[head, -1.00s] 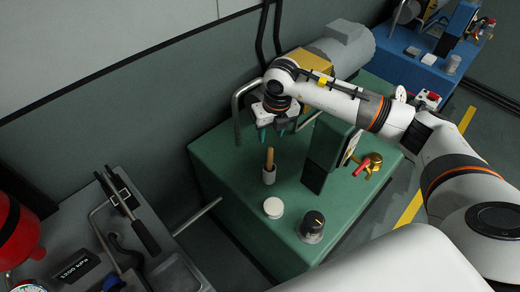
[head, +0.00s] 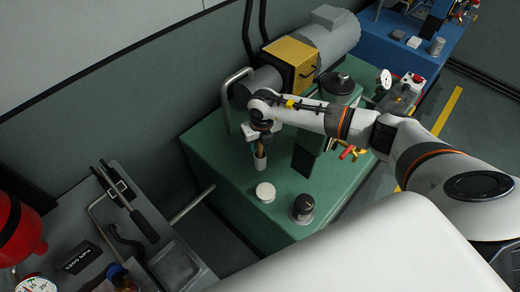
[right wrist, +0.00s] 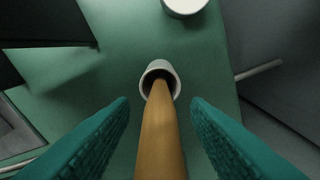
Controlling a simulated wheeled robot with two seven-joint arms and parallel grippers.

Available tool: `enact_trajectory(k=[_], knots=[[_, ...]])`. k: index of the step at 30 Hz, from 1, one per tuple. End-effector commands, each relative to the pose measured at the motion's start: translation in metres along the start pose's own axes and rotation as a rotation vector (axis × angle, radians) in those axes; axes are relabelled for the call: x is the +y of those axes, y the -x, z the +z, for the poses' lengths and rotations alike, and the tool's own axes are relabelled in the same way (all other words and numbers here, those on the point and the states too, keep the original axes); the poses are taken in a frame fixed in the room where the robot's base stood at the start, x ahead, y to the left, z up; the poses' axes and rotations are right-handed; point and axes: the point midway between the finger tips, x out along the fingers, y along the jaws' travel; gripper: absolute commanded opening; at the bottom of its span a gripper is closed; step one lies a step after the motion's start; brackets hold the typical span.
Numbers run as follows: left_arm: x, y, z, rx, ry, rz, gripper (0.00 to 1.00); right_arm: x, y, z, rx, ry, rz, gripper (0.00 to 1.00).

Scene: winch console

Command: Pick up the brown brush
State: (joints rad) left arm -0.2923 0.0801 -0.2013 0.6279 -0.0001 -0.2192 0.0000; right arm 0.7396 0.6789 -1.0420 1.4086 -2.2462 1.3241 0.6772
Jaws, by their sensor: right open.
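The brown brush (head: 259,149) stands upright in a small white cup (head: 261,163) on the green console; only its handle shows. In the right wrist view the handle (right wrist: 160,135) rises from the cup (right wrist: 174,79) toward the camera. My right gripper (head: 261,141) is over the brush from above. Its two teal fingers are open, one on each side of the handle, with visible gaps between. The head of the brush is hidden in the cup. My left gripper is not in view.
On the green console (head: 222,160), a white round cap (head: 265,192) and a dark knob (head: 302,208) stand in front of the cup. A dark panel (head: 303,160) is to its right. A bent grey pipe (head: 228,105) rises behind.

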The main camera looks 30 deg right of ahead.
Motion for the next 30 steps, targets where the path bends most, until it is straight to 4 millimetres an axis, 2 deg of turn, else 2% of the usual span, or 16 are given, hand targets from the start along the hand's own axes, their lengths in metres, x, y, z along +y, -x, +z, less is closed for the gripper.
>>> enact_trajectory(k=[7, 15, 24, 26, 30], knots=[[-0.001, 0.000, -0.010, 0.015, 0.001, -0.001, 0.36, 0.000, -0.002, 0.000, 0.002, 0.001, -0.001, 0.43], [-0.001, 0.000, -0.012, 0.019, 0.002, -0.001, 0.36, 0.000, -0.002, 0.000, 0.001, 0.000, 0.000, 0.00], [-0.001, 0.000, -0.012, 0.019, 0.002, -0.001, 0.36, 0.000, 0.000, -0.001, 0.002, 0.000, 0.000, 0.00], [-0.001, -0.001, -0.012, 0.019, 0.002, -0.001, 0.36, 0.001, 0.005, -0.002, 0.003, 0.000, 0.000, 0.00], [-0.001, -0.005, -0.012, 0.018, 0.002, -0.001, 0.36, 0.000, 0.028, -0.005, 0.007, 0.001, -0.001, 0.00]])
